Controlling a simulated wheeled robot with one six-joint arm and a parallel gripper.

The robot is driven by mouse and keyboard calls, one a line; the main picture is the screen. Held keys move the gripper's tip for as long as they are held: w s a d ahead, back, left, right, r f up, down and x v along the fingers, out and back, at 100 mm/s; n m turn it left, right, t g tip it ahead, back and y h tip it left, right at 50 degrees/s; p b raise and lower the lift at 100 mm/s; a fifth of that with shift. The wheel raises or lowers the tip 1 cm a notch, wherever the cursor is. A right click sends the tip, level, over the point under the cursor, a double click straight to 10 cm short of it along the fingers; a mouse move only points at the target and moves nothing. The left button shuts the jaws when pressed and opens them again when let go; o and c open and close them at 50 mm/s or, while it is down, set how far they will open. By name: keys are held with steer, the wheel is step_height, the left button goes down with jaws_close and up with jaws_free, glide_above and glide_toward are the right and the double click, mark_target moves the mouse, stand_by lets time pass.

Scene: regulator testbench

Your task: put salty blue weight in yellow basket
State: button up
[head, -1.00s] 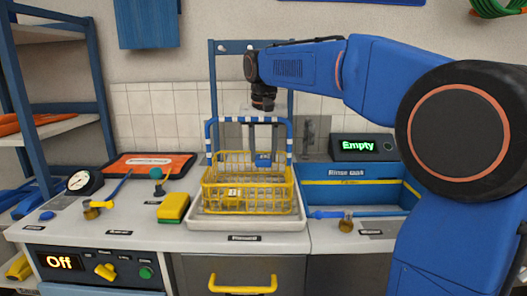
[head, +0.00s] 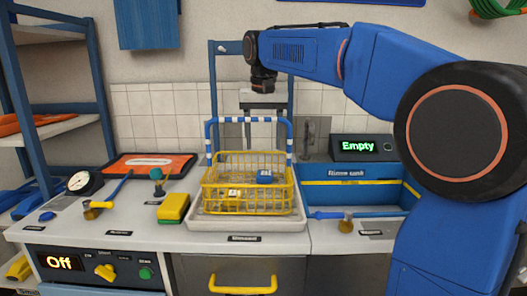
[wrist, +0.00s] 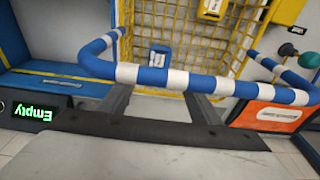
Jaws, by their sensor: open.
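The blue weight (head: 264,177) lies inside the yellow basket (head: 247,203), toward its right side. It also shows in the wrist view (wrist: 158,58), past the basket's striped handle. My gripper (head: 262,142) is open and empty, above the back of the basket near the handle (head: 248,121). In the wrist view its two fingers (wrist: 158,98) reach toward the handle bar, apart from the weight. I cannot read the weight's label.
The basket stands in a white tray (head: 249,225) on the counter. A yellow-green sponge (head: 173,208) lies to the left. A blue sink (head: 352,193) with an "Empty" display (head: 358,146) is to the right. A gauge (head: 85,182) and orange mat (head: 150,165) are farther left.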

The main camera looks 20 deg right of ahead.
step_height(320, 180, up, 8)
steer(key=s, duration=0.1)
steer(key=shift+a+r, duration=0.15)
steer(key=shift+a, duration=0.05)
steer(key=shift+s, duration=0.1)
steer(key=shift+a, duration=0.1)
